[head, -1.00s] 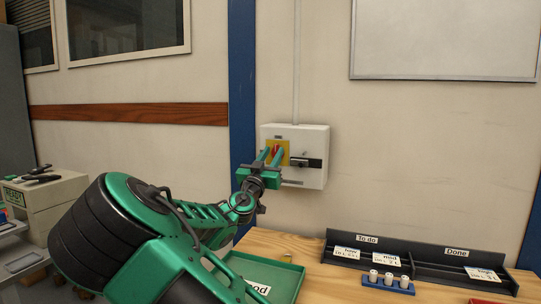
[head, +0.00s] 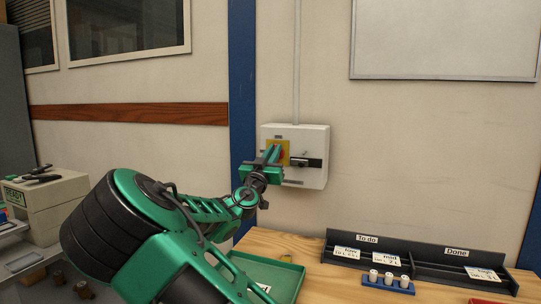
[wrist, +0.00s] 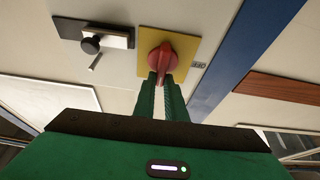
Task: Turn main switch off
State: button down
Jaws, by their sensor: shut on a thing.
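The main switch is a red rotary knob (wrist: 162,58) on a yellow plate (wrist: 187,42), with a small OFF label beside the plate in the wrist view. In the head view the yellow plate (head: 284,146) sits on the left of a light grey wall box (head: 314,145), and the knob is mostly hidden behind my fingers. My gripper (wrist: 162,92) has its two green fingers close together, shut on the knob's handle. In the head view my gripper (head: 272,155) reaches the box from the lower left.
A black bar with a round black knob (wrist: 91,44) is beside the yellow plate. A blue post (head: 242,90) stands left of the box. Below are a wooden bench (head: 315,262), a green tray (head: 289,272) and a black rack (head: 408,278).

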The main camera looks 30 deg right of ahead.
jog(key=shift+w+a+f+n+t+y, duration=0.3)
jog(key=shift+n+y, duration=1.15)
jog(key=shift+n, duration=2.2)
jog(key=shift+w+a+f+n+t+y, duration=0.25)
jog(key=shift+n+y, duration=1.25)
jog(key=shift+n, duration=2.2)
jog(key=shift+w+f+n+t+y, duration=0.1)
jog(key=shift+f+n+t+y, duration=0.25)
jog(key=shift+n+y, duration=2.2)
jog(key=n+h, duration=0.2)
jog(key=shift+n, duration=0.3)
jog(key=c, duration=1.8)
grip_release()
jog(key=shift+s, duration=0.1)
